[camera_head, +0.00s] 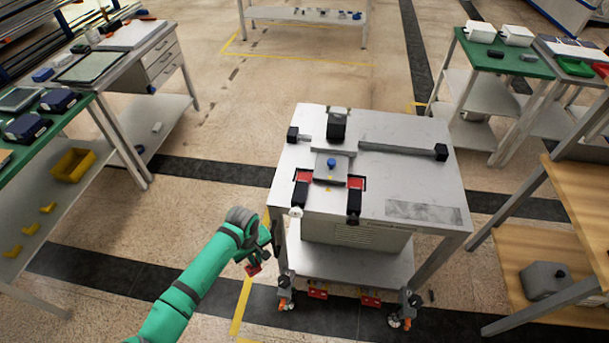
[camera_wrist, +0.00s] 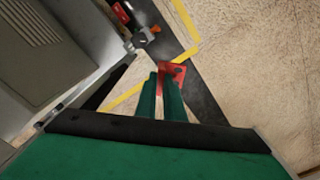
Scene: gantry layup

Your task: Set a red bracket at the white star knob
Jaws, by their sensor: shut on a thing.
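My gripper (camera_head: 262,257) is shut on a red bracket (camera_head: 254,270), in the air beside the near left corner of the steel table. In the wrist view the green fingers (camera_wrist: 165,95) hold the red bracket (camera_wrist: 178,72), which sticks out past their tips; a hole shows in it. The white star knob (camera_head: 296,212) is at the near end of the left black clamp (camera_head: 300,192), at the table's front edge. It is up and to the right of my gripper in the head view. A dark knob (camera_head: 353,220) ends the right clamp (camera_head: 354,201).
The steel table (camera_head: 425,185) carries a small fixture with a blue knob (camera_head: 331,162), red pads (camera_head: 304,176) and a long bar (camera_head: 400,148). Its caster (camera_head: 286,304) is near my gripper. A green-topped bench (camera_head: 505,60) stands at right.

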